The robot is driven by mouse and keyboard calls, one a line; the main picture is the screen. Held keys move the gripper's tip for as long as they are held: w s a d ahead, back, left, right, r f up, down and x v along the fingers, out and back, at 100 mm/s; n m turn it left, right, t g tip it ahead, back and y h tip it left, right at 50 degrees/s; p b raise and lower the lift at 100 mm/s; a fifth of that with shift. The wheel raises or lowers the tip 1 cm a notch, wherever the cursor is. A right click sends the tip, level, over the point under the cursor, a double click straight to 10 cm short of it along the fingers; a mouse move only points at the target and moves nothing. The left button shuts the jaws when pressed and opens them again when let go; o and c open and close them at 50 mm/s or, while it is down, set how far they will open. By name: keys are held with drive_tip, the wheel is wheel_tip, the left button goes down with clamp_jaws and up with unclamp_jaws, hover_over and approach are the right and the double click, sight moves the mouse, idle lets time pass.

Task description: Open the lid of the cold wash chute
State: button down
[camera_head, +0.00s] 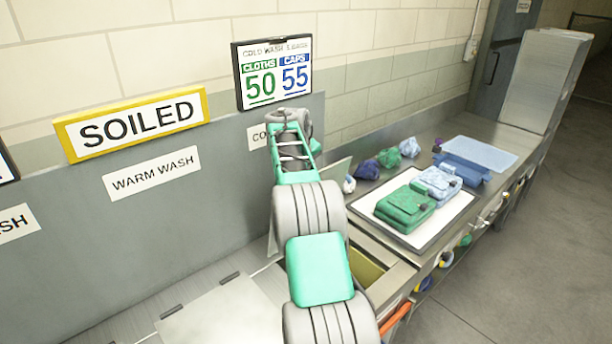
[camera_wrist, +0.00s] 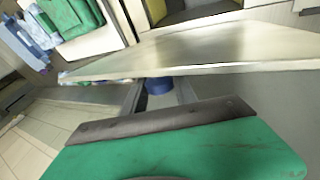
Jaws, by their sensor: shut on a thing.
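The cold wash chute lid is a pale metal panel (camera_wrist: 200,52) crossing the wrist view, tilted up off its opening. In the head view a narrow part of the raised lid (camera_head: 337,175) shows to the right of my arm. The chute opening (camera_head: 367,270), with a yellowish inside, shows beside my arm. My gripper (camera_wrist: 165,120) is shut on the lid; its green body and dark grey edge fill the lower wrist view. The exact grip contact is hidden. In the head view my arm covers the gripper and most of the lid.
A closed pale lid (camera_head: 215,318) lies at front left. The wall with the WARM WASH sign (camera_head: 151,172) stands close behind.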

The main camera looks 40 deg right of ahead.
drive_tip(key=c, duration=1)
unclamp_jaws()
drive_tip(key=v, duration=0.7)
drive_tip(key=shift+s+a+r, duration=0.15)
drive_tip(key=shift+s+r, duration=0.05)
drive_tip(key=shift+r, duration=0.1)
